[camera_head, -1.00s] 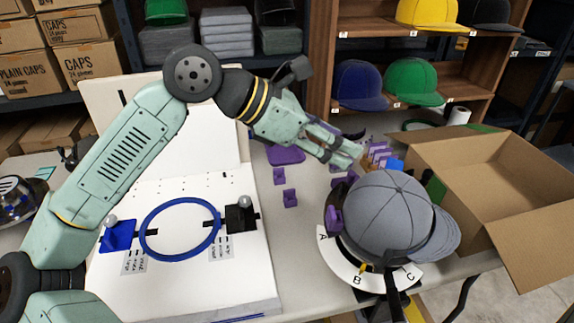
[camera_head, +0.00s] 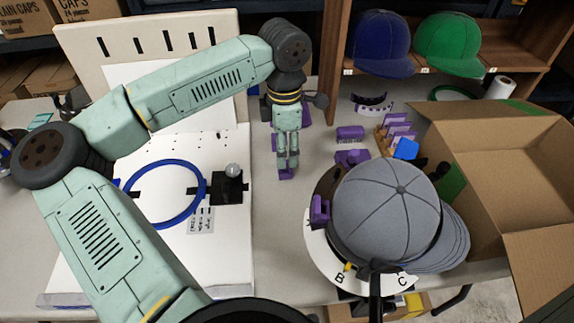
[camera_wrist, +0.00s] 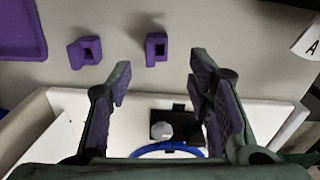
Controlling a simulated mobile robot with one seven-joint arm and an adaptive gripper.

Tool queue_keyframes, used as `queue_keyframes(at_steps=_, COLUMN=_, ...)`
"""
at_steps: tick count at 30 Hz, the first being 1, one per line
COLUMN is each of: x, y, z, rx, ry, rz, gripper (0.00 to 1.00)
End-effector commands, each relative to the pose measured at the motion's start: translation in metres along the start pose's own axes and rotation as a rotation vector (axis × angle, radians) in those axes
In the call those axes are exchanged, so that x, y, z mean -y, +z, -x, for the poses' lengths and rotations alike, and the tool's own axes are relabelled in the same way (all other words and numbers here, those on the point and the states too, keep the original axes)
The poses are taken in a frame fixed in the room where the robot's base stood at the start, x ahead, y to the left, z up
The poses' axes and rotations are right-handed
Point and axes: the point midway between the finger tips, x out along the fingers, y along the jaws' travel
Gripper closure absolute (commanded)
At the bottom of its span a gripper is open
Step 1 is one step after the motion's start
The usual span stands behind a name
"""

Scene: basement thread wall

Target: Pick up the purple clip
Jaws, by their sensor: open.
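Two small purple clips show in the wrist view on the grey table: a left one (camera_wrist: 85,52) and a right one (camera_wrist: 157,48). The right one lies just beyond the fingertips, roughly in line with the gap between them. My gripper (camera_wrist: 159,82) is open, with nothing between its fingers. In the head view my gripper (camera_head: 287,163) points down over the table, and one clip (camera_head: 286,174) shows at its fingertips. The other is mostly hidden behind the gripper. Whether the fingers are level with a clip or above it, I cannot tell.
A grey cap (camera_head: 385,215) sits on a round lettered stand, with a purple piece (camera_head: 319,210) at its left. More purple pieces (camera_head: 350,134) lie behind it. A white board with a blue hoop (camera_head: 187,222) is at left. An open cardboard box (camera_head: 505,165) stands at right.

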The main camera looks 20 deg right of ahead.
Motion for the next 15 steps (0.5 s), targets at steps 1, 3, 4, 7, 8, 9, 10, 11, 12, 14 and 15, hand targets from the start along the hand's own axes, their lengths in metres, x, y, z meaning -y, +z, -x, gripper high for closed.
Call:
queue_keyframes(at_steps=1, x=0.0, y=0.0, z=-0.007, rx=0.001, ry=-0.003, rz=0.001, gripper=0.53)
queue_keyframes(at_steps=3, x=0.0, y=0.0, z=-0.014, rx=0.002, ry=-0.002, rz=0.0, gripper=0.53)
queue_keyframes(at_steps=4, x=0.0, y=0.0, z=-0.017, rx=0.002, ry=-0.002, rz=0.0, gripper=0.53)
queue_keyframes(at_steps=7, x=0.0, y=0.001, z=-0.022, rx=0.003, ry=-0.001, rz=0.0, gripper=0.53)
queue_keyframes(at_steps=8, x=0.0, y=0.001, z=-0.024, rx=0.003, ry=-0.002, rz=0.0, gripper=0.53)
queue_keyframes(at_steps=9, x=-0.001, y=0.001, z=-0.029, rx=0.003, ry=-0.003, rz=0.0, gripper=0.53)
queue_keyframes(at_steps=10, x=-0.001, y=0.001, z=-0.033, rx=0.002, ry=-0.003, rz=0.0, gripper=0.53)
queue_keyframes(at_steps=11, x=-0.001, y=0.001, z=-0.037, rx=0.004, ry=-0.005, rz=0.0, gripper=0.53)
queue_keyframes(at_steps=12, x=-0.002, y=0.001, z=-0.043, rx=0.003, ry=-0.004, rz=0.0, gripper=0.53)
queue_keyframes(at_steps=14, x=-0.003, y=0.001, z=-0.053, rx=0.004, ry=-0.003, rz=0.0, gripper=0.53)
queue_keyframes(at_steps=15, x=-0.003, y=0.001, z=-0.059, rx=0.004, ry=-0.003, rz=0.0, gripper=0.53)
